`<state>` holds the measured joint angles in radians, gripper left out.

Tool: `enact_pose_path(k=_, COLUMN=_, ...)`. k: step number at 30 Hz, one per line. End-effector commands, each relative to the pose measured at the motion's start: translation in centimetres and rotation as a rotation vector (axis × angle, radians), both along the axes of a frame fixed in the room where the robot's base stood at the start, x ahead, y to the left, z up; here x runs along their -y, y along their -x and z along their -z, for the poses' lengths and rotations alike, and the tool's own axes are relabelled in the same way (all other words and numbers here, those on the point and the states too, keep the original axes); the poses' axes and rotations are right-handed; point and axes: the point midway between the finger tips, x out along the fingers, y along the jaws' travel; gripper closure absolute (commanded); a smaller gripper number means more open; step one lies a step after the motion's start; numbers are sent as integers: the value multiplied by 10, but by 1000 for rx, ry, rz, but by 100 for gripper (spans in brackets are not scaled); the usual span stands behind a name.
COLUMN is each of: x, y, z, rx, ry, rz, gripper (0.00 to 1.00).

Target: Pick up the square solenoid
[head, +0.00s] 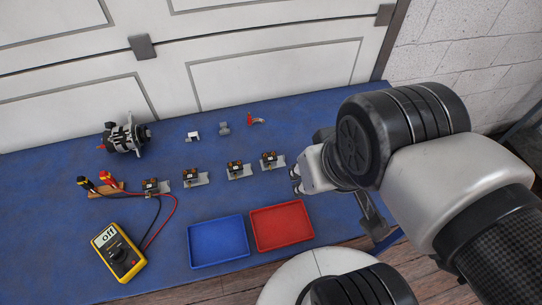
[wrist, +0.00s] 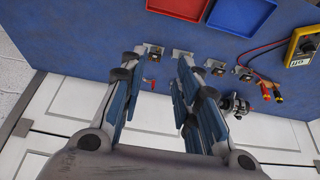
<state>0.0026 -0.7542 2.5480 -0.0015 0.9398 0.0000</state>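Several small solenoid-like units with brown tops on grey plates stand in a row on the blue bench. The rightmost unit (head: 268,158) is nearest my gripper; others are the middle-right unit (head: 235,168), the middle-left unit (head: 191,174) and the left unit (head: 151,185). I cannot tell which is the square solenoid. My gripper (head: 297,181) is right of the row, above the bench. In the wrist view my gripper (wrist: 160,60) is open, with nothing held between its blue-grey fingers. One unit (wrist: 154,49) shows beyond the fingertips. The right finger partly covers a neighbouring plate.
The blue bench (head: 60,230) carries a blue tray (head: 218,242) and a red tray (head: 282,226) in front. A yellow multimeter (head: 118,252) with leads lies left. An alternator (head: 125,138), small metal parts (head: 193,135) and a red part (head: 255,120) are behind the row.

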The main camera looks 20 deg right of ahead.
Motion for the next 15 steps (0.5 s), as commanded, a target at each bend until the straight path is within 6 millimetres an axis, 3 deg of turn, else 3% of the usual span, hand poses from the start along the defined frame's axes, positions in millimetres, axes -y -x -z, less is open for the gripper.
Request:
enact_pose_path(k=6, x=0, y=0, z=0, rx=0, ry=0, rz=0, gripper=69)
enact_pose_path(k=10, x=0, y=-5, z=-1, rx=-10, ry=0, rz=0, gripper=61)
enact_pose_path(k=15, x=-1, y=-39, z=-8, rx=-70, ry=-1, rz=1, gripper=52)
